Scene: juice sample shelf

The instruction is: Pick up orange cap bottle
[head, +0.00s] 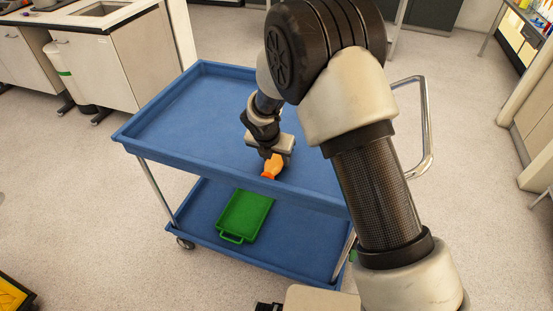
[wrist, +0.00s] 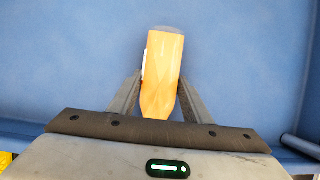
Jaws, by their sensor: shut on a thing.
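The orange bottle (head: 272,167) is over the front part of the cart's blue top shelf in the head view. In the wrist view the bottle (wrist: 162,75) shows an orange body, a pale far end and a white patch on its left side. My gripper (head: 270,155) is shut on it, with one finger on each side in the wrist view (wrist: 160,97). I cannot tell whether the bottle touches the shelf. An orange cap is not clearly told apart from the orange body.
The blue cart (head: 185,100) has raised rims and a metal handle (head: 428,130) at right. A green tray (head: 245,214) lies on its lower shelf. The rest of the top shelf is bare. A counter with a sink (head: 100,10) stands at back left. Open floor surrounds the cart.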

